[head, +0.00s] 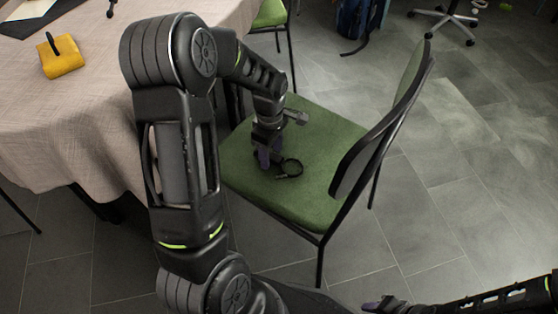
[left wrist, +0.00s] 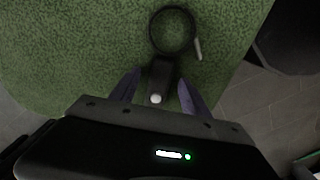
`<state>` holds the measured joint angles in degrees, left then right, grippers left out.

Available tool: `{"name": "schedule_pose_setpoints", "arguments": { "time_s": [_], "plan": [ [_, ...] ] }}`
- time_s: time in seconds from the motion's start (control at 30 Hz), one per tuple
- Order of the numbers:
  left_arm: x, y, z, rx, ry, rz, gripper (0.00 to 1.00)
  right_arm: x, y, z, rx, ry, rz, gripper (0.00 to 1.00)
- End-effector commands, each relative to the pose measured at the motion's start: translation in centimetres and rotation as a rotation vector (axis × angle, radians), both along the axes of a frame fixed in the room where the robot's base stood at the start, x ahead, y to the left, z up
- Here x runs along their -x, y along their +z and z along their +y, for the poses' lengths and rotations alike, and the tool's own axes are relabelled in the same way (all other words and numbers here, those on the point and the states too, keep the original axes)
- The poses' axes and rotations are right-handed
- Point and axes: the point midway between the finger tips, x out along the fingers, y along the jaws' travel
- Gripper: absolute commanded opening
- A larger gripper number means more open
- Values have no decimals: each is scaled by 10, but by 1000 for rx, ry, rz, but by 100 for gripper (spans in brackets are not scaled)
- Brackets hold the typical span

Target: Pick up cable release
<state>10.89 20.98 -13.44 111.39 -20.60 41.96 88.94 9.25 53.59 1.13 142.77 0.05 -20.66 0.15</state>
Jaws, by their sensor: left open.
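The cable release (head: 290,170) is a black cord looped into a ring, lying on the green chair seat. In the left wrist view its black body with a pale round button (left wrist: 157,84) lies between my fingers. Its looped cord (left wrist: 153,38) and a silver tip lie beyond them. My left gripper (head: 266,160) is over the seat at the cable release. It is open, with one purple finger on either side of the body (left wrist: 160,82). I cannot tell whether either finger touches it. My right gripper (head: 376,305) shows only partly at the bottom edge; its fingers are unclear.
The green chair (head: 310,125) has a dark-framed backrest on the right of the seat. A table with a beige cloth (head: 70,130) stands on the left, bearing a yellow block-like object (head: 62,62). A blue bag (head: 352,20) and a wheeled chair base (head: 445,15) are farther back. Grey tiled floor is open at right.

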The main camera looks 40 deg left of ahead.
Motion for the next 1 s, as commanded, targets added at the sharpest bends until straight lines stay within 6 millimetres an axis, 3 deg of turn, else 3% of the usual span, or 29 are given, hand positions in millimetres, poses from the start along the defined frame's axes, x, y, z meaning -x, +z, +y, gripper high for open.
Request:
{"name": "schedule_pose_setpoints", "arguments": {
  "time_s": [0.67, 1.0],
  "plan": [
    [0, 0, 0, 0, 0, 0, 1, 0, 0, 0, 0, 0, 1, 36],
    [0, 0, 0, 0, 0, 0, 0, 0, 0, 0, 0, 0, 0, 36]
  ]
}}
